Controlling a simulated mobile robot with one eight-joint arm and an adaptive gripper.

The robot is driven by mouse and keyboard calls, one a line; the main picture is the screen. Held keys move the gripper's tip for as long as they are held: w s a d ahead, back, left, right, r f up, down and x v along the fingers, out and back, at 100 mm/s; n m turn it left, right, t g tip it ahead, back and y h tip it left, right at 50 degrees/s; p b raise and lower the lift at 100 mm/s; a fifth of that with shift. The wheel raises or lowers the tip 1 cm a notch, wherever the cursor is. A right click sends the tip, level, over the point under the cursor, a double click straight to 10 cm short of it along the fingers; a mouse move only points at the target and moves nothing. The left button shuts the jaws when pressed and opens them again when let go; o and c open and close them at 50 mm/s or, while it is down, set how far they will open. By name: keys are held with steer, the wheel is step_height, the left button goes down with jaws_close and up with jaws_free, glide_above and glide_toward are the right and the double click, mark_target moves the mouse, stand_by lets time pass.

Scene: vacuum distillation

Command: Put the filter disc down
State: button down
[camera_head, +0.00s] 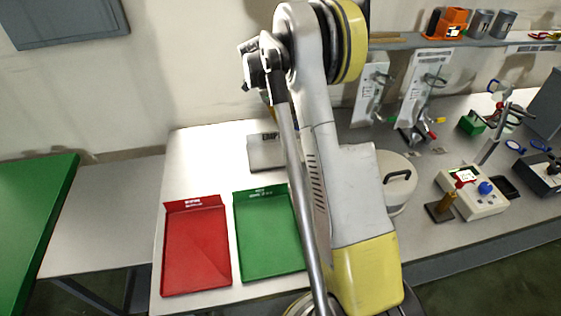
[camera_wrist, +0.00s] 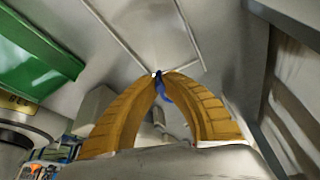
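In the wrist view, the two orange-yellow fingers of my gripper (camera_wrist: 160,76) curve in and their tips come together. A small, thin blue piece (camera_wrist: 164,92) with a white spot shows between the tips, seen nearly edge-on; I take it as the filter disc. Its full outline is hidden. In the head view my arm hides most of the gripper and the disc cannot be made out; only a bit of orange finger shows beside the arm, above the back of the table.
On the white table lie a red tray (camera_head: 196,250) and a green tray (camera_head: 268,262), both empty. To the right stand a lidded round vessel (camera_head: 397,172), a cream device (camera_head: 473,192) and small blue rings (camera_head: 515,147). A shelf (camera_head: 470,42) runs above.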

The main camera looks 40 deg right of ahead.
steer(key=shift+w+f, duration=0.1)
steer(key=shift+f, duration=0.45)
steer(key=shift+s+d, duration=0.2)
steer(key=s+d+m, duration=0.2)
steer(key=s+d, duration=0.3)
steer(key=s, duration=0.3)
steer(key=b, duration=0.5)
glide_above(288, 153)
steer(key=shift+y, duration=0.3)
steer(key=f, duration=0.6)
steer(key=shift+w+a, duration=0.3)
steer(key=shift+w, duration=0.05)
steer(key=shift+w+f, duration=0.1)
steer(key=shift+f, duration=0.1)
step_height(288, 153, down, 4)
steer(key=shift+r+b, duration=0.1)
steer(key=shift+b, duration=0.65)
steer(key=shift+r, duration=0.1)
